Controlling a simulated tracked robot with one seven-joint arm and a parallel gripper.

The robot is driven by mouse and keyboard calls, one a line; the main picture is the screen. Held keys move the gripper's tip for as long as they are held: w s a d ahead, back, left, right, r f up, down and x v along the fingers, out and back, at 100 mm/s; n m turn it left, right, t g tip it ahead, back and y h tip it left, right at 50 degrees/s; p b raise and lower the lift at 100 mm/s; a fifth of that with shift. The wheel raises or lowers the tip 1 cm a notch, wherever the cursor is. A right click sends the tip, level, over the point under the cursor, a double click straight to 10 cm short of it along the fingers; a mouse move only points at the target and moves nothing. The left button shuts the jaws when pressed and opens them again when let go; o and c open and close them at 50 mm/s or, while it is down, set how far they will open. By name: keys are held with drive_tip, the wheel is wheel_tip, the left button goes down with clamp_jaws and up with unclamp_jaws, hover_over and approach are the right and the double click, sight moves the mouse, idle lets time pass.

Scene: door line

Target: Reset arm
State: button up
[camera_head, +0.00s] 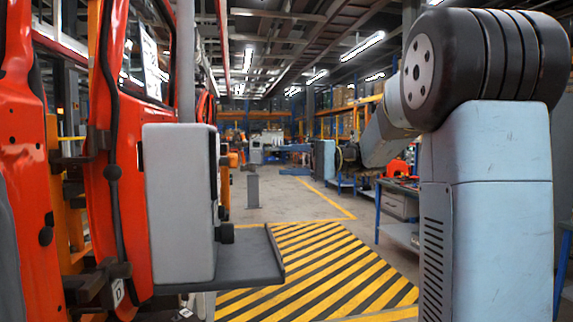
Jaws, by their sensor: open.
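My arm rises at the right of the view, with a large black joint on a grey-blue upright link. It reaches back and left to my gripper (287,159), which is small in the middle distance. Its two blue fingers point left and stand apart, one above the other. I see nothing between them. The gripper hangs over open floor, apart from the orange door on the left and from the workbench on the right. The fine detail of the fingertips is too small to tell.
An orange car door (128,75) stands close on the left. Beside it is a grey box (180,205) above a dark flat shelf (255,262). A workbench (398,200) stands right of centre. Yellow-black striped floor (325,265) lies clear between them.

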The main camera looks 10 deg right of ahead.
drive_tip(key=s+a+f+m+h, duration=0.1)
drive_tip(key=s+a+f+h, duration=0.2)
drive_tip(key=s+f+h, duration=0.75)
drive_tip(key=s+d+f+t+h, duration=0.2)
drive_tip(key=s+d+f+h, duration=0.1)
drive_tip(key=s, duration=0.4)
drive_tip(key=s+d+f+n+t+h, duration=0.1)
drive_tip(key=s+d+f+t+h, duration=0.1)
drive_tip(key=s+d+f+h, duration=0.1)
drive_tip(key=s+d+f, duration=0.1)
drive_tip(key=s+f, duration=0.1)
drive_tip(key=s, duration=0.1)
drive_tip(key=shift+s+d+f, duration=0.25)
drive_tip(key=shift+s+f, duration=0.05)
drive_tip(key=shift+s, duration=0.1)
drive_tip(key=shift+s+d+f+n+t+h, duration=0.15)
drive_tip(key=shift+d+t+h, duration=0.15)
drive_tip(key=shift+h, duration=0.1)
drive_tip(key=shift+s+d+f+n+t+h, duration=0.1)
drive_tip(key=shift+s+d+n+t+h, duration=0.1)
drive_tip(key=shift+d+h, duration=0.15)
drive_tip(key=shift+c, duration=0.6)
drive_tip(key=shift+w+a, duration=0.1)
